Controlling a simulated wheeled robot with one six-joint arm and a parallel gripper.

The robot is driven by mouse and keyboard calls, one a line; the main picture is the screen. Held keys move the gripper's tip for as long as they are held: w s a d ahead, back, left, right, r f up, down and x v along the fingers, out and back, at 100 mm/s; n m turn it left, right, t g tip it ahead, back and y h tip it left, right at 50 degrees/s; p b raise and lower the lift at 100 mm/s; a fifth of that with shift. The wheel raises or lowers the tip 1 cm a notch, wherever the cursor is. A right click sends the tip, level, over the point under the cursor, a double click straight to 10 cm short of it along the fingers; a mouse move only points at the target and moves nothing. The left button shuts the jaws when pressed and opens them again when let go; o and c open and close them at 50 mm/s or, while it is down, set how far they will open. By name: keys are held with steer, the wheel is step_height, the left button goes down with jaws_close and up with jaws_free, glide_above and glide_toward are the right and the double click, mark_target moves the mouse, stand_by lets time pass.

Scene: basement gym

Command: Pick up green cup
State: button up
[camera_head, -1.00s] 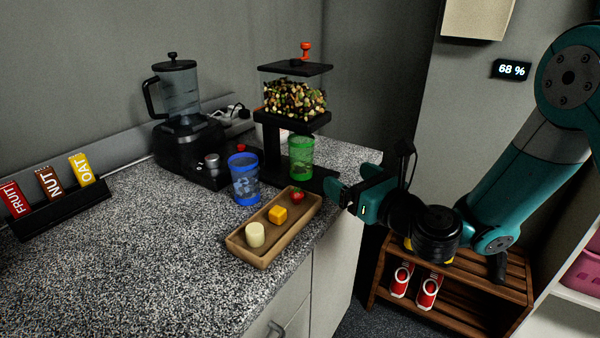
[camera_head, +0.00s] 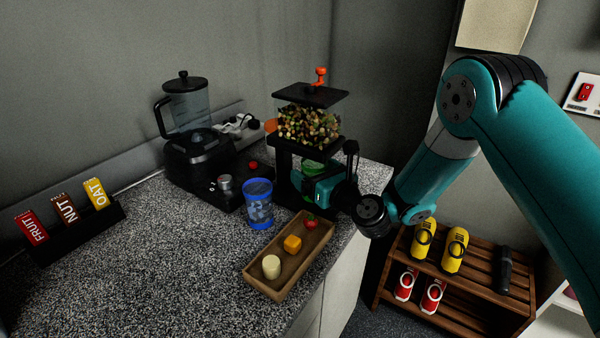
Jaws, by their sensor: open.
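The green cup (camera_head: 311,167) stands under the nut dispenser (camera_head: 310,126) on the counter. Only its upper part shows, because my gripper (camera_head: 308,189) is in front of it. My gripper is open and reaches in at the dispenser's base from the right, at the cup. Its fingertips are partly hidden, so I cannot tell whether they are around the cup or only beside it.
A blue cup (camera_head: 258,205) stands left of my gripper. A wooden tray (camera_head: 262,284) with small food pieces lies in front. A blender (camera_head: 190,135) stands behind left, a bar rack (camera_head: 75,236) far left. A shoe rack (camera_head: 480,275) is right of the counter.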

steer(key=shift+w+a, duration=0.1)
steer(key=shift+w, duration=0.5)
steer(key=shift+a, duration=0.15)
steer(key=c, duration=1.1)
steer(key=shift+r, duration=0.1)
steer(key=shift+r, duration=0.2)
steer(key=shift+s+d+f+b, duration=0.15)
steer(key=shift+s+d+b, duration=0.05)
steer(key=shift+b, duration=0.1)
steer(key=shift+s+d+b, duration=1.6)
steer(key=shift+d+b, duration=0.85)
steer(key=shift+b, duration=0.05)
steer(key=shift+s+d+b, duration=1.6)
steer(key=shift+d+b, duration=0.9)
steer(key=shift+s+d+b, duration=1.6)
steer(key=shift+d+b, duration=0.85)
steer(key=shift+b, duration=0.05)
